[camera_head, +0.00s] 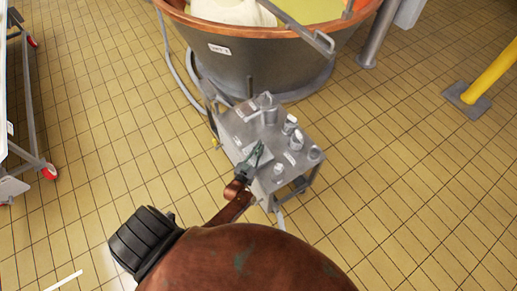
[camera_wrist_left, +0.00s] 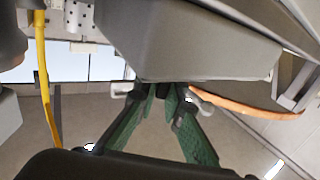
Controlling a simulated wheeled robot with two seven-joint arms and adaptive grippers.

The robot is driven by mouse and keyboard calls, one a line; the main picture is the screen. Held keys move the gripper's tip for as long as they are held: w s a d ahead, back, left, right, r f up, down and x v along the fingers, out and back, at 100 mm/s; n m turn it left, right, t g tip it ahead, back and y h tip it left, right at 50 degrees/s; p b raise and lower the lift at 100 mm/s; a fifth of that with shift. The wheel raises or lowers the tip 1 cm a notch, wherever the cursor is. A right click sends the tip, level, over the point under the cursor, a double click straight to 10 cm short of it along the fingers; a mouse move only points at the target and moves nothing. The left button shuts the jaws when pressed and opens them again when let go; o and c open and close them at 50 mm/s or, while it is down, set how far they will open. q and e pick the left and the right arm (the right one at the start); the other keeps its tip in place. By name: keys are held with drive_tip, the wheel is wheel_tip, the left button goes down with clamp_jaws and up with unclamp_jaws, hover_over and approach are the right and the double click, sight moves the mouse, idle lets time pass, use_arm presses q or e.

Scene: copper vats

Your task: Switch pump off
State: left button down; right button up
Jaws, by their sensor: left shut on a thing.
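The pump (camera_head: 285,165) is a grey metal unit on short legs on the tiled floor, with several knobs and round fittings on top. My left gripper (camera_head: 258,150) is at its near-left top edge, green fingers closed together on a small part there. In the left wrist view the green fingers (camera_wrist_left: 168,92) come together at the lower edge of a large grey box face (camera_wrist_left: 205,50). The gripped part is mostly hidden, and I cannot tell the switch's position. My right gripper is not in view.
A large vat (camera_head: 255,62) with a copper rim stands just behind the pump, with hoses at its left. A wheeled metal rack (camera_head: 30,135) is at the left. A yellow post (camera_head: 492,67) is at the right. The tiled floor right of the pump is clear.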

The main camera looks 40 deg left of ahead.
use_arm(q)
drive_tip(key=c, duration=2)
unclamp_jaws()
drive_tip(key=shift+c, duration=0.2)
drive_tip(key=s+d, duration=0.1)
drive_tip(key=s, duration=1)
drive_tip(key=shift+s+d, duration=0.35)
drive_tip(key=shift+s, duration=0.05)
